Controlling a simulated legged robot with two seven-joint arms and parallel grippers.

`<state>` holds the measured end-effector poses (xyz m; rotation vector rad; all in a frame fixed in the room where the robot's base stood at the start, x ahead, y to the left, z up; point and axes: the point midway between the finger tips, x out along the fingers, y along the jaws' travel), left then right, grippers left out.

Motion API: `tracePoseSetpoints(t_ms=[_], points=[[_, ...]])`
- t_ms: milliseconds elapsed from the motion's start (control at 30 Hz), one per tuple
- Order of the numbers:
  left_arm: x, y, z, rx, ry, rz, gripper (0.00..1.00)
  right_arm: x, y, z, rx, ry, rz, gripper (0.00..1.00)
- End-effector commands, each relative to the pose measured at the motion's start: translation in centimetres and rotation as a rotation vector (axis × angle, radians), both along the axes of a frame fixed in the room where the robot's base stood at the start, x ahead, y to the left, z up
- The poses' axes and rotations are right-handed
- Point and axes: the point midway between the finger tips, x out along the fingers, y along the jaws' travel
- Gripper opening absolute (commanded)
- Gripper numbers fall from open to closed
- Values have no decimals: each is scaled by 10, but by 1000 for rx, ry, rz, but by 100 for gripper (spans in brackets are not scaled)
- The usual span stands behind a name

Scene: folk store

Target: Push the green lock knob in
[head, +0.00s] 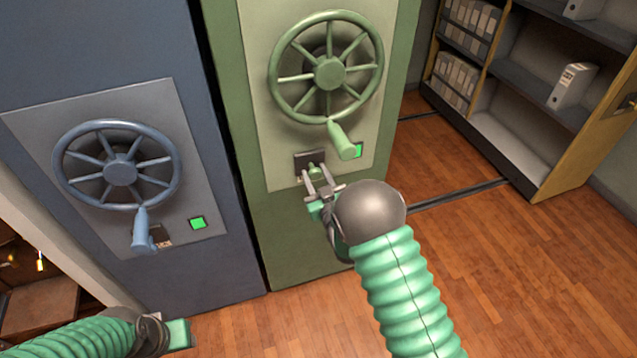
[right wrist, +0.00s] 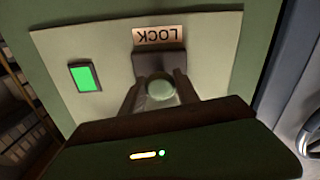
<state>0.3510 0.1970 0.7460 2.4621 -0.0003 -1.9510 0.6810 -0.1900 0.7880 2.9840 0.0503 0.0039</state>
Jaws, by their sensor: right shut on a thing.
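The green lock knob (head: 314,170) sits on a dark mount low on the pale panel of the green cabinet (head: 300,240). In the right wrist view the round knob (right wrist: 160,90) lies between my fingers, below an upside-down LOCK label (right wrist: 159,34). My right gripper (head: 316,177) is shut on the knob, with one finger on each side of it. The fingers partly hide the knob and its mount in the head view. My left gripper (head: 181,333) is low at the left, away from the knob; its fingers cannot be made out.
A green handwheel (head: 330,73) with a downward handle (head: 343,141) is just above the knob. A lit green square (head: 358,150) is beside it. A blue cabinet with its own wheel (head: 119,169) stands left. Shelves (head: 515,140) stand right; wooden floor between is clear.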

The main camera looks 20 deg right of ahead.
Motion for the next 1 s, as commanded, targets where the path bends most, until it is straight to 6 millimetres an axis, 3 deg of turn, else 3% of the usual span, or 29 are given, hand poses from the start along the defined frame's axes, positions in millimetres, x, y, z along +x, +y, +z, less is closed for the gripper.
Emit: tracePoseSetpoints(t_ms=[233, 267, 400, 767, 867, 1000], points=[[0, 0, 0, 0, 0, 0, 36, 3, 1, 1, 0, -1, 1, 0], [0, 0, 0, 0, 0, 0, 36, 3, 1, 1, 0, -2, 1, 40], [0, 0, 0, 0, 0, 0, 36, 3, 0, 1, 0, -1, 1, 58], [0, 0, 1, 0, 0, 0, 36, -3, 0, 1, 0, 0, 0, 59], [0, 0, 4, 0, 0, 0, 36, -17, 0, 2, 0, 1, 0, 59], [0, 0, 8, 0, 0, 0, 36, -54, -2, 1, 0, 5, 0, 59]])
